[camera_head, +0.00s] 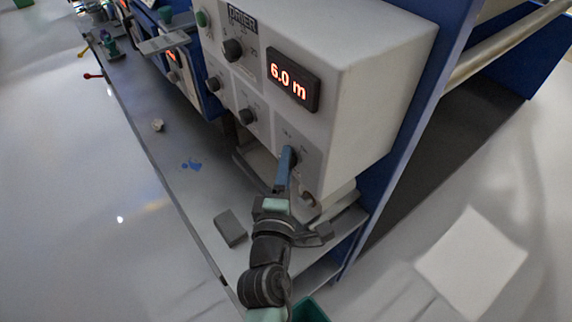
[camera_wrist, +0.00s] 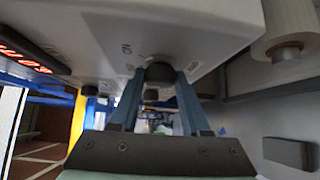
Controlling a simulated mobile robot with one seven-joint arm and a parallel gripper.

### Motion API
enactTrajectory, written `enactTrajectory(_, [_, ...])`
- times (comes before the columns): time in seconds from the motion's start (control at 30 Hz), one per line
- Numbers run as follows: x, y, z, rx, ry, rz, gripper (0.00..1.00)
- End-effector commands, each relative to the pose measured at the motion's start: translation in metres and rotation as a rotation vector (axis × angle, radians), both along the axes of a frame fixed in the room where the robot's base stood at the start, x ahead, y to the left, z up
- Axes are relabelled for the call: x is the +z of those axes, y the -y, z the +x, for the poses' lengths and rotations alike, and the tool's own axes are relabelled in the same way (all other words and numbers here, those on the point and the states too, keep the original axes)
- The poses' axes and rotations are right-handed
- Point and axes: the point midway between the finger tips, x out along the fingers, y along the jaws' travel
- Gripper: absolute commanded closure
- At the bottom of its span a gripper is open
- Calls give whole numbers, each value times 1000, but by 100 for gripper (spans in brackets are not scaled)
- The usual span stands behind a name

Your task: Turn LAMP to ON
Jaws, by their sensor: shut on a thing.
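The white DRIER control box (camera_head: 365,75) has a row of dark knobs on its front panel. My gripper (camera_head: 287,160) reaches up to the lowest knob, at the panel's lower right. In the wrist view the gripper's two blue fingers (camera_wrist: 160,82) are shut on this dark round knob (camera_wrist: 160,71), one on each side. Lettering that looks like ON stands on the panel to the left of the knob. The knob's pointer is hidden, so I cannot tell its setting. No LAMP label is legible.
A red display (camera_head: 293,81) reads 6.0 m above the held knob. Other knobs, including a larger one (camera_head: 232,50), sit up and left. A grey block (camera_head: 230,228) lies on the shelf below. A blue upright panel (camera_head: 420,110) stands right of the box.

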Motion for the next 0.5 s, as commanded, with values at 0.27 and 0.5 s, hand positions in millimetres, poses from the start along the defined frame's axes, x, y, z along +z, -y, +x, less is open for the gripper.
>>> enactTrajectory(0.27, [-8, 0, 0, 0, 48, 35, 100])
enactTrajectory(0.5, [-13, 0, 0, 0, 139, 100, 100])
